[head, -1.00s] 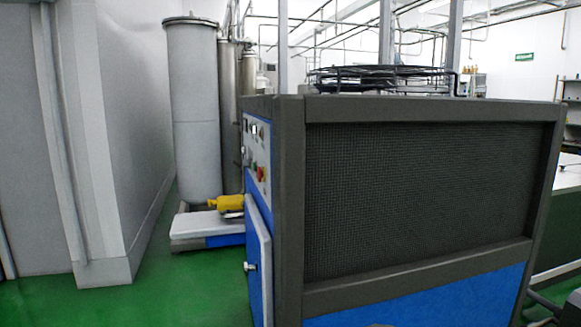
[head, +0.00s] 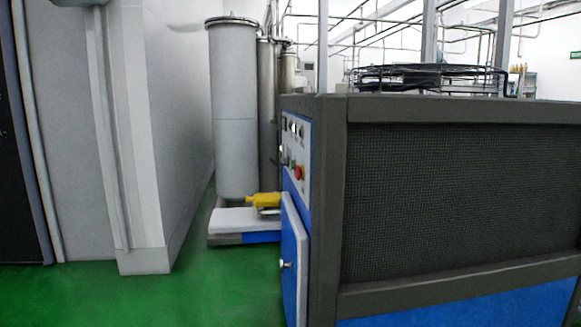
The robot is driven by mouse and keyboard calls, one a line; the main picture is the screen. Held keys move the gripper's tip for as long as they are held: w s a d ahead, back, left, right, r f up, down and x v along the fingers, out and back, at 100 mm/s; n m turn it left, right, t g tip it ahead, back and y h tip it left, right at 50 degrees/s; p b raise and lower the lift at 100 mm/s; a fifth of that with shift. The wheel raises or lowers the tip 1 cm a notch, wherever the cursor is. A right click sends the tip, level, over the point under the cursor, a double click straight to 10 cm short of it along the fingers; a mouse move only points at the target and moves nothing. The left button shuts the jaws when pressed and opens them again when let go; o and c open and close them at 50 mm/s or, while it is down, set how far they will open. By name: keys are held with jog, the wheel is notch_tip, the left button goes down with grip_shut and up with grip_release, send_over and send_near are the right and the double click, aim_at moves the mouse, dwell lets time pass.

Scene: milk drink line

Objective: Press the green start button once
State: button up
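A blue and dark-grey machine (head: 335,215) stands to the right of centre in the head view. Its narrow left side carries a light control panel (head: 304,128), seen at a steep angle. A red button (head: 299,172) shows low on the panel. A small greenish spot (head: 291,165) is beside it, too small to tell surely as the green start button. My gripper is not in view.
A blue door (head: 292,262) with a knob sits under the panel. A yellow motor (head: 263,200) on a low white base (head: 232,220) and tall grey cylinders (head: 233,110) stand behind. A grey wall (head: 180,110) is left. Green floor (head: 215,290) lies clear between.

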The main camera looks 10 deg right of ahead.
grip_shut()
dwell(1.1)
